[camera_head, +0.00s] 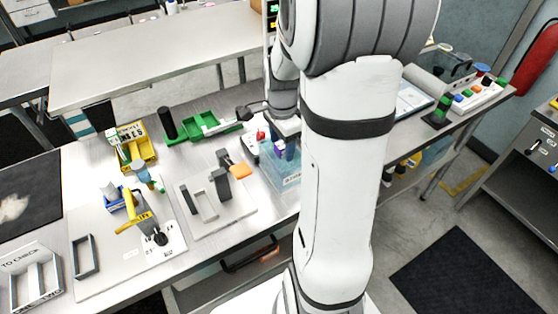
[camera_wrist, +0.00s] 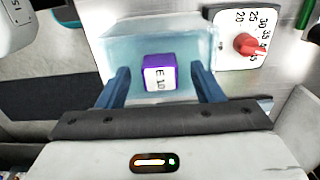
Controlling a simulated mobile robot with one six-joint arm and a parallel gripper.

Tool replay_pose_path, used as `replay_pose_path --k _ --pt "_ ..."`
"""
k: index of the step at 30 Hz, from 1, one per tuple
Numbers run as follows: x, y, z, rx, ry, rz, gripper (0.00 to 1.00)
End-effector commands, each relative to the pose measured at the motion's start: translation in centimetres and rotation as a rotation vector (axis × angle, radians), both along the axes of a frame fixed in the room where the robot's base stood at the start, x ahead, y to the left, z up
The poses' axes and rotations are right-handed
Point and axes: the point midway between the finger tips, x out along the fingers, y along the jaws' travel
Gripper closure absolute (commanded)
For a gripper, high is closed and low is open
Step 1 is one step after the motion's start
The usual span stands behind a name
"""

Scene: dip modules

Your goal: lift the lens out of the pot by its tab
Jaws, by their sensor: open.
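The pot (camera_wrist: 120,50) is a pale blue, see-through box on the bench; it also shows in the head view (camera_head: 283,180), partly behind my arm. A purple block with a white label reading "E 10" (camera_wrist: 159,73) shows within the pot's outline; I take it to be the lens's tab. A bit of purple shows in the head view (camera_head: 279,148). The lens itself cannot be made out. My gripper (camera_wrist: 162,70) is open, its two blue fingers apart on the left and right of the purple block, touching neither side. In the head view my gripper (camera_head: 287,150) is over the pot.
A white dial box with a red knob (camera_wrist: 247,43) stands close to the right of the pot in the wrist view. In the head view, a grey fixture with an orange part (camera_head: 240,170) stands left of the pot, and a green tray (camera_head: 205,123) lies behind.

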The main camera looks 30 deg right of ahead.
Motion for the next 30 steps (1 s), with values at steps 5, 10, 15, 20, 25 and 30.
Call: replay_pose_path --k 5,10,15,20,25,30 --pt "-0.1 0.0 -2.0 0.001 0.002 0.000 0.40" --pt "0.0 0.0 -2.2 0.000 -0.001 0.000 0.40" --pt "0.0 0.0 -2.2 0.000 -0.001 0.000 0.46" --pt "0.0 -0.1 -2.2 0.000 -0.001 0.000 0.59" --pt "0.0 -0.1 -2.2 0.000 -0.001 0.000 0.73" --pt "-0.1 -0.1 -2.2 0.000 0.001 -0.001 0.87"
